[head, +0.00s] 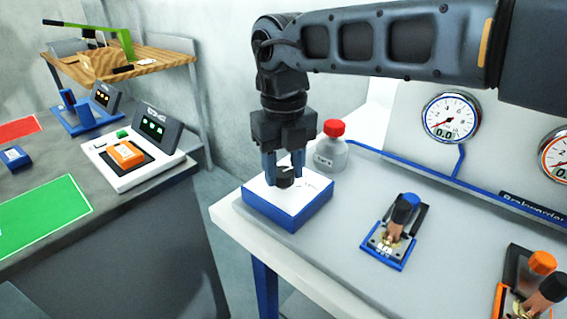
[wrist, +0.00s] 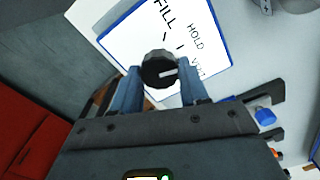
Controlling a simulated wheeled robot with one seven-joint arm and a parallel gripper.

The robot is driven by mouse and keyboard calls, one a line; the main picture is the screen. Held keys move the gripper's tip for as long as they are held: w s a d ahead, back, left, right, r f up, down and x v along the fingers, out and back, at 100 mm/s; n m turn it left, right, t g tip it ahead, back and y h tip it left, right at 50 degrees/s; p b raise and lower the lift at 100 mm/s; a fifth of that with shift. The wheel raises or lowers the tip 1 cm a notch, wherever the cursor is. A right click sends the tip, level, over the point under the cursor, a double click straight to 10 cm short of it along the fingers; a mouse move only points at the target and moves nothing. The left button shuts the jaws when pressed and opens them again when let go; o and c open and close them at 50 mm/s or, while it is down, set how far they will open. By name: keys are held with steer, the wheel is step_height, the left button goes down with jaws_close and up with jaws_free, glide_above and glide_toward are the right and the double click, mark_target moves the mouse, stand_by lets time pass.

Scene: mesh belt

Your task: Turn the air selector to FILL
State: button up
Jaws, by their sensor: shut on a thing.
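The air selector is a blue-sided box with a white top (head: 310,190) at the left end of the light bench. Its dark round knob (wrist: 158,66) has a white pointer line. The top (wrist: 135,38) carries the words FILL, HOLD and VENT, with short tick marks. The pointer line lies toward the right in the wrist view, on the VENT side, away from FILL. My gripper (head: 284,172) points down over the box and is shut on the knob; in the wrist view its fingers (wrist: 160,76) stand on either side. The tick by VENT cannot be made out.
A bottle with a red cap (head: 331,150) stands just behind the box. A blue-based lever valve (head: 388,246) and an orange one (head: 516,285) are to the right. Gauges (head: 451,117) hang on the back panel. A separate grey counter (head: 110,215) is at left.

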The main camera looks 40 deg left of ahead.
mark_target(284, 171)
steer(key=n, duration=0.6)
steer(key=shift+p, duration=0.3)
steer(key=n, duration=0.5)
steer(key=shift+w+a+n, duration=0.1)
steer(key=shift+n, duration=0.2)
steer(key=shift+r, duration=0.1)
steer(key=o, duration=1.1)
steer(key=shift+c, duration=0.2)
step_height(284, 171, up, 8)
steer(key=shift+f+b, duration=0.15)
steer(key=shift+b, duration=0.2)
